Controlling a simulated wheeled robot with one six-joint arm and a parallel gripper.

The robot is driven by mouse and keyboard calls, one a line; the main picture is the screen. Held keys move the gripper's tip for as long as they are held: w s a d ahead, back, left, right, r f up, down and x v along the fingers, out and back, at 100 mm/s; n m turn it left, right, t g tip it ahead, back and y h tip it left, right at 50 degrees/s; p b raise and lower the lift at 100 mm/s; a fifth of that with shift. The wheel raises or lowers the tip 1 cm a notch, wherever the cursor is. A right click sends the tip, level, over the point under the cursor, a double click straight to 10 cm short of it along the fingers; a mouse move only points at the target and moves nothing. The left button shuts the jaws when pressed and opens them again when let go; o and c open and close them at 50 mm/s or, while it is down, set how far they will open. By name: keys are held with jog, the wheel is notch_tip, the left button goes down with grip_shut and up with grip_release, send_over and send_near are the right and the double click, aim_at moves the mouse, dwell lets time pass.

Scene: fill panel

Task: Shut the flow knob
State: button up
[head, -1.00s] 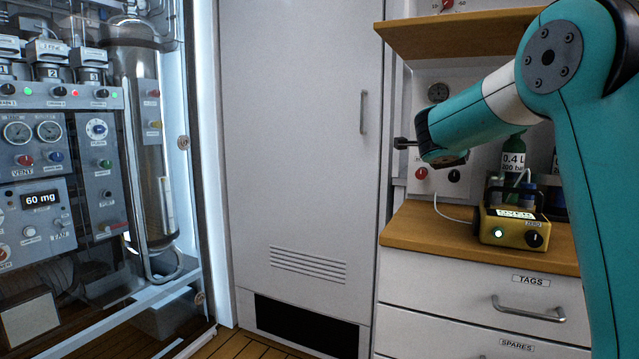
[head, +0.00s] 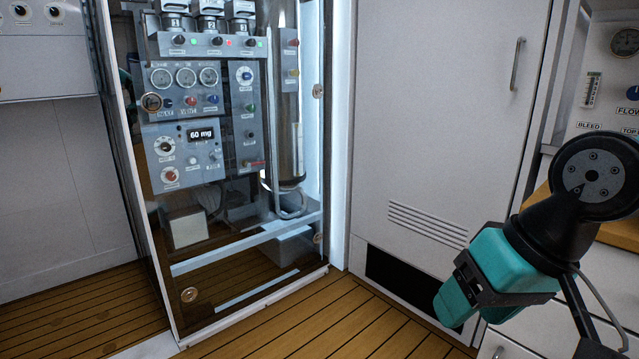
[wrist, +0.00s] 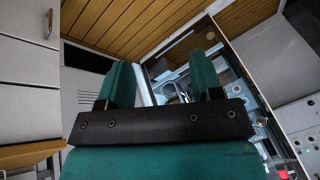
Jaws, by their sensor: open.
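The flow knob (head: 633,92) is a small blue knob above a "FLOW" label on the white wall panel (head: 592,62), at the right edge of the head view. The edge cuts it off, so its setting cannot be read. My gripper (head: 447,303) hangs low in front of the tall white door, well below and left of the knob, pointing down and left. In the wrist view my gripper (wrist: 160,75) shows two teal fingers spread apart with nothing between them. The flow knob does not show in the wrist view.
A glazed cabinet (head: 322,150) with gauges, knobs and a "60 mg" display stands left of the tall white door (head: 440,130). A wooden worktop (head: 612,228) over drawers is at the right, partly behind my arm. The plank floor (head: 350,315) in front is clear.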

jog(key=s+a+f+n+g, duration=0.1)
jog(key=s+a+n+g, duration=0.2)
jog(key=s, duration=0.5)
notch_tip(320, 180, up, 30)
jog(key=n+p, duration=0.1)
jog(key=p, duration=2.9)
jog(key=shift+d, duration=0.45)
